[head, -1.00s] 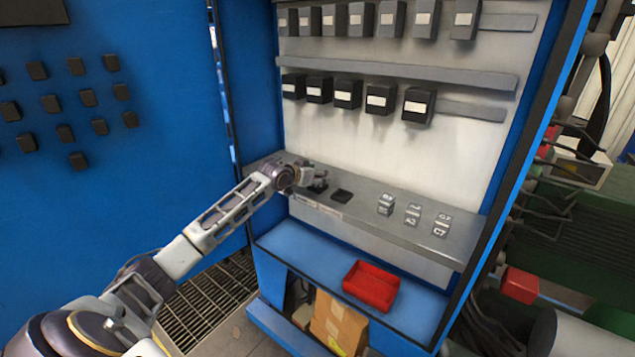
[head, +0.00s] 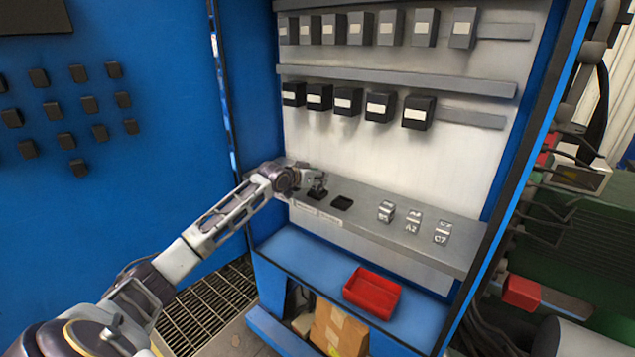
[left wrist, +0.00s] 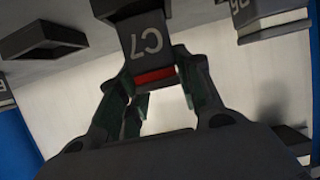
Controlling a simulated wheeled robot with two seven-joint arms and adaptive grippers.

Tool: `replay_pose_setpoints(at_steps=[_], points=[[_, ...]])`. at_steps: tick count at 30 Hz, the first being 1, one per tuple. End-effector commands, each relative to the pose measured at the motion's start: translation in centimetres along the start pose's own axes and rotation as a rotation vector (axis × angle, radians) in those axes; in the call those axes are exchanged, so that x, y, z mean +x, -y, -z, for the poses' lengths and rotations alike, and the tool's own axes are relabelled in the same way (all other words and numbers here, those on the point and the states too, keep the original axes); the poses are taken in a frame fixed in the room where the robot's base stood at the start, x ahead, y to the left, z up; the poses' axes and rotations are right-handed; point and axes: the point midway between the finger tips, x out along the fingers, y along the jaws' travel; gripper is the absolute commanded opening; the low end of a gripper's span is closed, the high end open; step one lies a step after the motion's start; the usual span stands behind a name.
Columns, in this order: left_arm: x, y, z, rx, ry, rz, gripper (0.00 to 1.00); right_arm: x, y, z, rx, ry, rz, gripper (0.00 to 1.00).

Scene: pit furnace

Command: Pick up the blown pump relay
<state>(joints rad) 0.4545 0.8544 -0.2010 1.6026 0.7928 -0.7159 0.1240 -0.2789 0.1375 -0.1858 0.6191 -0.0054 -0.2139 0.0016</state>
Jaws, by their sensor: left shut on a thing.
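My left gripper (head: 319,185) is at the left dark holder on the grey shelf. In the left wrist view its fingers (left wrist: 155,95) are shut on a dark relay (left wrist: 150,48) marked C7, with a red band at its near end. The relay's far end runs to the picture's top edge, so I cannot tell whether it is clear of its holder. In the head view the hand hides most of it. My right gripper is not in view.
An empty dark holder (head: 342,203) lies to the right on the shelf (head: 365,222). Three grey labelled blocks (head: 413,222) stand further right. A red tray (head: 372,293) sits on the blue ledge below. Rows of black relays (head: 348,101) hang on the back panel.

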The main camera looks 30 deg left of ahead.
Motion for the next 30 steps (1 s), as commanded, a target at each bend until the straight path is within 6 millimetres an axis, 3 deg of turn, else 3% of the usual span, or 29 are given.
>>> replay_pose_setpoints(at_steps=[15,30], points=[[-2.7,0.0,6.6,0.000,-0.002,0.000,0.10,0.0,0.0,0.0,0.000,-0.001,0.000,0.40],[-3.2,0.0,7.7,0.000,0.000,0.000,0.10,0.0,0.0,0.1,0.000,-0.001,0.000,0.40]])
